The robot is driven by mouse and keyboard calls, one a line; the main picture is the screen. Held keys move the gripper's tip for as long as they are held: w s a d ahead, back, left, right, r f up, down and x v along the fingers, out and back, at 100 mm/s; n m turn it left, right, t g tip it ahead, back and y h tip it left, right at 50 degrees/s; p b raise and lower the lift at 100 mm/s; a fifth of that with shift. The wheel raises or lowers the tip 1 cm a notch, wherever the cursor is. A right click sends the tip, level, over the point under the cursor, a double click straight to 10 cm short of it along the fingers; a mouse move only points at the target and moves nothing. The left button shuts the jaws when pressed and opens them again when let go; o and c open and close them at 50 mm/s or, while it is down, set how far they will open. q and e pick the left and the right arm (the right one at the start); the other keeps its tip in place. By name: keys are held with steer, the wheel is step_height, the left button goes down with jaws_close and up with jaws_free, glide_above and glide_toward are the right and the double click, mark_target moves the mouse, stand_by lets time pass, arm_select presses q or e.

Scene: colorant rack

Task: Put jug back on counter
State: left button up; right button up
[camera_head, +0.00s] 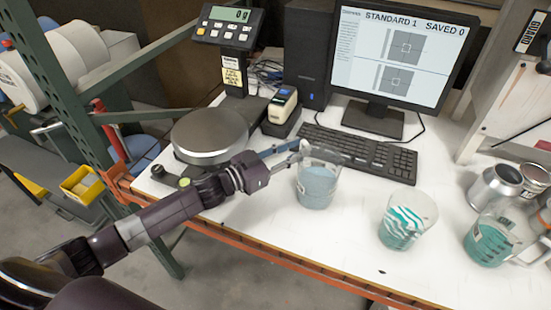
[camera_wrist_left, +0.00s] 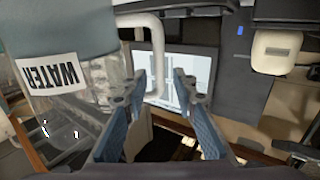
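The jug (camera_head: 317,186), clear with grey-blue contents, appears to stand upright on the white counter (camera_head: 272,228), right of the scale. In the left wrist view the jug (camera_wrist_left: 62,35) fills the upper left, with a WATER label upside down. Its pale handle (camera_wrist_left: 157,62) reaches between my left gripper's fingers (camera_wrist_left: 157,95), which are spread apart. In the head view my left gripper (camera_head: 292,154) is at the jug's upper left, by the handle. Whether a finger touches the handle cannot be told. My right gripper is not in view.
A round-plate scale (camera_head: 210,133) reading 0 g stands left of the jug. A keyboard (camera_head: 360,153) and monitor (camera_head: 400,45) are behind it. A teal-streaked cup (camera_head: 403,222), a teal-filled jug (camera_head: 490,243) and metal cans (camera_head: 494,187) stand to the right. The counter's front edge is close.

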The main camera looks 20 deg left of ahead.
arm_select(q)
steer(key=b+v, duration=0.2)
steer(key=v, duration=0.8)
